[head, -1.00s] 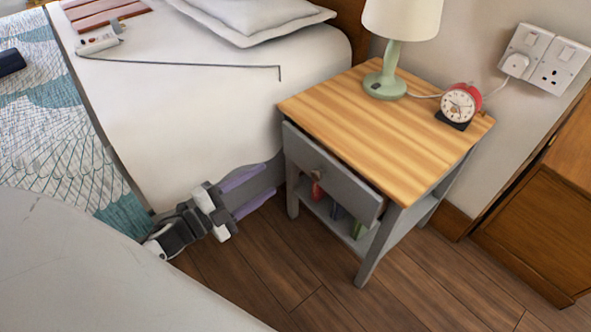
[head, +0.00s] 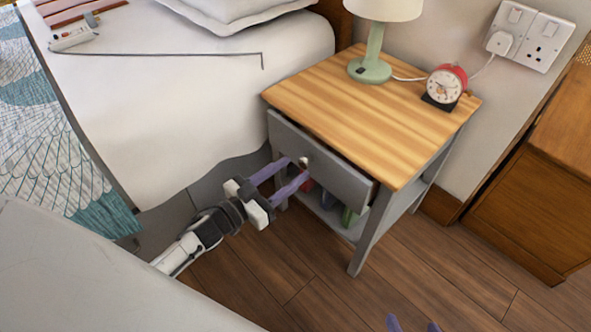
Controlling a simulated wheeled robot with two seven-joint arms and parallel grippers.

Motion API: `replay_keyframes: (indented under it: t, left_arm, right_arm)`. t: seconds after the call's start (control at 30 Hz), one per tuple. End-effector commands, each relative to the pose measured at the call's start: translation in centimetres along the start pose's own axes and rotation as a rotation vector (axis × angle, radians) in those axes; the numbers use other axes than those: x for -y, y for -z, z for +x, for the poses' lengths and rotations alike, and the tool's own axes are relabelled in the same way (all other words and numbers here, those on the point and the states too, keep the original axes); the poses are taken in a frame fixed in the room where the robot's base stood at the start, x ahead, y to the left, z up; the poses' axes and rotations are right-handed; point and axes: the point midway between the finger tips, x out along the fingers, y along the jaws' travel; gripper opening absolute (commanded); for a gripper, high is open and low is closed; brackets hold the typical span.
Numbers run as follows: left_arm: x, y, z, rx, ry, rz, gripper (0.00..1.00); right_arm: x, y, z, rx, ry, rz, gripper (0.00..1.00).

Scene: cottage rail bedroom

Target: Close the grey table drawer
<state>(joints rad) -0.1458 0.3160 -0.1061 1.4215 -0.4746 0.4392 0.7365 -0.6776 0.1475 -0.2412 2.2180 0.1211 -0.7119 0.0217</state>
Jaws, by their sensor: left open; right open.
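The grey drawer (head: 338,176) sits under the wooden top of the bedside table (head: 390,108). It stands partly pulled out, its front ahead of the table's edge. My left gripper (head: 300,170) is open, its two purple fingers reaching to the small round knob (head: 304,162) on the drawer front. The fingertips are close to the knob; I cannot tell whether they touch it. My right gripper (head: 412,325) shows only as purple fingertips at the bottom edge, spread apart and far from the drawer.
A green lamp (head: 371,62) and a red alarm clock (head: 444,86) stand on the tabletop. The bed (head: 200,110) is at the left. A wooden cabinet (head: 530,200) stands at the right. Coloured items lie on the table's lower shelf. Floor in front is clear.

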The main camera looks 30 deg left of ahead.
Motion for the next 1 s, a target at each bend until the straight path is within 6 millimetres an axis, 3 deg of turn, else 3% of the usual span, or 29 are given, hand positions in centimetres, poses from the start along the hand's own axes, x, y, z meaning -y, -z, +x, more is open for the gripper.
replay_keyframes:
  t: [0.2,0.5,0.77,1.0]
  left_arm:
    - [0.0,-0.1,2.1,0.0,0.0,0.0,0.44]
    - [0.0,0.0,2.4,0.001,0.0,0.0,0.44]
    - [0.0,0.0,2.3,0.0,0.0,0.001,0.02]
    - [0.4,0.0,2.5,0.0,0.009,0.001,0.0]
  right_arm:
    - [0.1,-0.2,0.5,0.016,0.009,-0.005,0.6]
    - [0.2,-0.2,0.5,0.02,0.01,-0.005,0.6]
    - [0.2,-0.2,0.5,0.019,0.01,-0.005,0.6]
    - [0.2,-0.2,0.5,0.017,0.009,-0.005,0.6]
